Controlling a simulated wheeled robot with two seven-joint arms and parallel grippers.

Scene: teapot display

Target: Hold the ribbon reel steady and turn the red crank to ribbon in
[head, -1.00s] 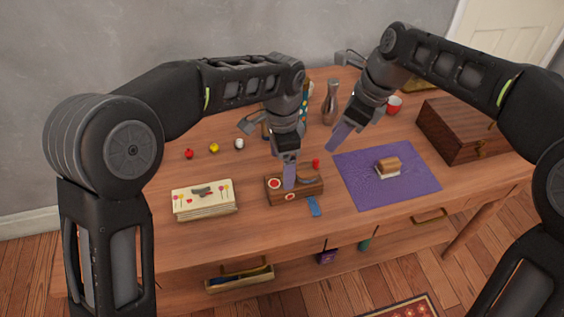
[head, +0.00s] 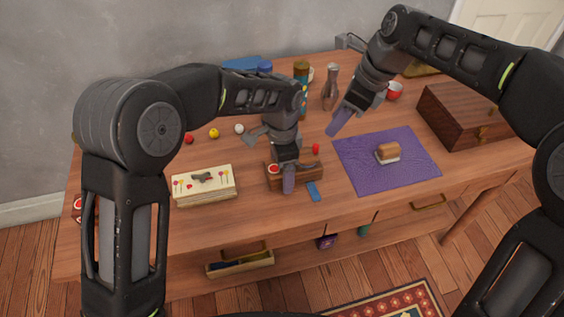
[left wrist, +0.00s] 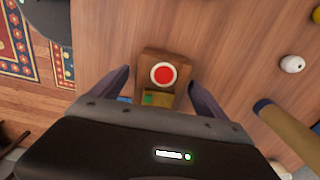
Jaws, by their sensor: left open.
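The block (left wrist: 150,57) and disc (left wrist: 163,74) also show in the left wrist view. A blue strip (head: 313,191) lies just in front of it. A small red knob (head: 316,148) shows behind it; I cannot tell whether it belongs to the crank. My left gripper (head: 288,180) is open, its fingers on either side of the block in the wrist view, covering part of it. My right gripper (head: 338,122) hangs above the table; its opening is unclear.
A purple mat (head: 360,175) with a small brown-and-white block (head: 388,153) lies to the right. A cream box (head: 204,186) stands left of the reel. A wooden chest (head: 465,120) is at far right. Bottles and a vase (head: 330,90) stand behind. An open drawer (head: 240,265) juts out below.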

